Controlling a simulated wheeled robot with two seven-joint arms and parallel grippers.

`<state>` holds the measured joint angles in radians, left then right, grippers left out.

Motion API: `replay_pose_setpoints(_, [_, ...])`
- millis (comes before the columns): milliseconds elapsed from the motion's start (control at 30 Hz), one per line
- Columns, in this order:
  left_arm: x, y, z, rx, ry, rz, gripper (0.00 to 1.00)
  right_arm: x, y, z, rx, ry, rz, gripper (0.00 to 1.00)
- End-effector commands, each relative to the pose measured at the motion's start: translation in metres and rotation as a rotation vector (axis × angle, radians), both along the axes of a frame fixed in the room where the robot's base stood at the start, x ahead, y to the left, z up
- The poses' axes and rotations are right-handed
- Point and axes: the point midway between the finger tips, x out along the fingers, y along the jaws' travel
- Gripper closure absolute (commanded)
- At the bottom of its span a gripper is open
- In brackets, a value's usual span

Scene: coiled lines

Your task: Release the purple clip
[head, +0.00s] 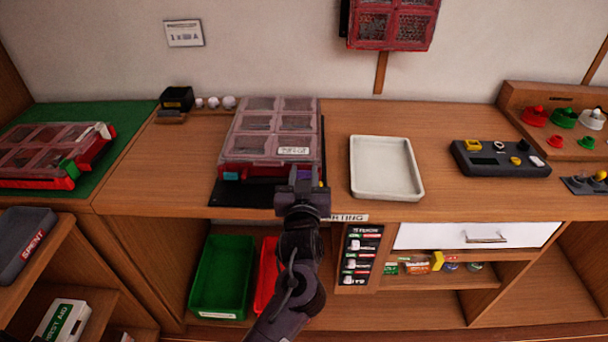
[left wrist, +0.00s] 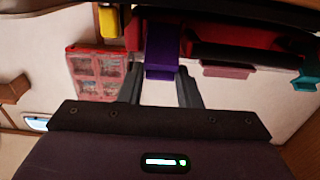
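The red organizer case (head: 270,135) with clear-lidded compartments lies on the bench. Its front edge carries coloured clips. The purple clip (left wrist: 162,48) shows in the left wrist view, hanging down from the case edge. My left gripper (head: 303,177) is at the front right of the case in the head view and hides part of that edge. In the left wrist view my left gripper (left wrist: 161,75) has its two fingers apart, one on each side of the purple clip's lower end. I cannot tell whether they touch it. My right gripper is not in view.
A teal clip (head: 231,176) sits at the case's front left; a yellow clip (left wrist: 108,22) shows in the wrist view. An empty white tray (head: 418,192) is right of the case. A dark control box (head: 500,158) stands further right. Green (head: 221,312) and red bins are below.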

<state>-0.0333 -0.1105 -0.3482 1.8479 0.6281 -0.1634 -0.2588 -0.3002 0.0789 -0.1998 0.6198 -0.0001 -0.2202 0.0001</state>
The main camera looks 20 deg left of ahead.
Motion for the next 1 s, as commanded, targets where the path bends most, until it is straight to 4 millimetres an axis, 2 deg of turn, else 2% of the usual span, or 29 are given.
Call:
replay_pose_setpoints(33, [0.0,0.0,0.0,0.0,0.0,0.0,0.85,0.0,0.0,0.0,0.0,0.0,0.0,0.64])
replay_pose_setpoints(100, [0.0,0.0,0.0,0.0,0.0,0.0,0.92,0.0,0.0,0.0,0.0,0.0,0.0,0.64])
replay_pose_setpoints(400, [-0.005,-0.001,-0.011,0.039,-0.127,0.001,0.92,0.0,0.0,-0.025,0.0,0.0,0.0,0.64])
replay_pose_setpoints(733, [-0.006,-0.002,-0.007,0.045,-0.154,0.0,0.92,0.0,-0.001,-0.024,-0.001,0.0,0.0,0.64])
replay_pose_setpoints(767, [-0.006,-0.002,-0.007,0.045,-0.154,0.0,0.68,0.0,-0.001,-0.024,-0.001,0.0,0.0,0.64])
replay_pose_setpoints(900, [-0.006,-0.002,-0.007,0.044,-0.153,0.001,0.5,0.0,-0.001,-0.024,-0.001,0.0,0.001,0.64])
replay_pose_setpoints(1000, [-0.006,-0.002,-0.007,0.044,-0.153,0.001,0.47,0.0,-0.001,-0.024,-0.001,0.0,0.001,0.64])
